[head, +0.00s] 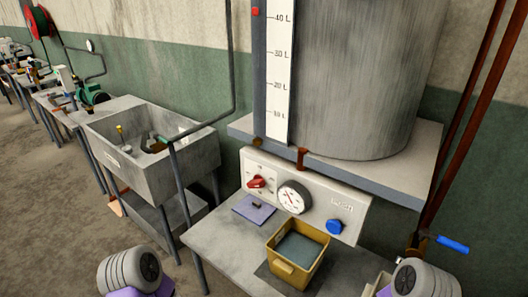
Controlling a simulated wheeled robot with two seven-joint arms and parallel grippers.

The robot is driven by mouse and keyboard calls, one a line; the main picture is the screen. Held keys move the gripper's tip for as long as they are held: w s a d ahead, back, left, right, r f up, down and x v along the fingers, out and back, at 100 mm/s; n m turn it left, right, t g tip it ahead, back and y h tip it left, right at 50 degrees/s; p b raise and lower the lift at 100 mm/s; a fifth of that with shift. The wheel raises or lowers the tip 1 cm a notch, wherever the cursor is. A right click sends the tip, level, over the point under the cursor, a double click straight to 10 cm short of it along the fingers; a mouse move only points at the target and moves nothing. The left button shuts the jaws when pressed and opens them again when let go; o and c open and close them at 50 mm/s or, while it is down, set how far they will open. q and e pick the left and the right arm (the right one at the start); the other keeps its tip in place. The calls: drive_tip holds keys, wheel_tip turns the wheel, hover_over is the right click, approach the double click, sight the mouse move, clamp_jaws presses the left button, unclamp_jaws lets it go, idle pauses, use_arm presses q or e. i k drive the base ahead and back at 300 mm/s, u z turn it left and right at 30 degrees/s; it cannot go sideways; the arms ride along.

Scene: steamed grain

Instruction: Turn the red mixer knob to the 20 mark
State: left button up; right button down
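The red mixer knob (257,182) is on the left part of a pale control panel (348,205) below the tank shelf. Its grip looks nearly level, and the marks around it are too small to read. A round white dial gauge (293,197) is just right of the knob, and a blue knob (335,226) is farther right. Grey and purple parts of my arms show at the bottom left and bottom right, well away from the red knob. Neither gripper's fingers can be made out, and nothing touches the knob.
A yellow bin (285,269) with grey contents and a purple pad (254,209) are on the grey table (213,240) below the panel. A big grey tank (365,80) with a litre scale (279,75) stands above. A sink (160,180) is at left.

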sight(258, 183)
drive_tip(key=k, duration=0.5)
drive_tip(key=u, duration=1.9)
drive_tip(key=i, duration=1)
drive_tip(key=z, duration=1.85)
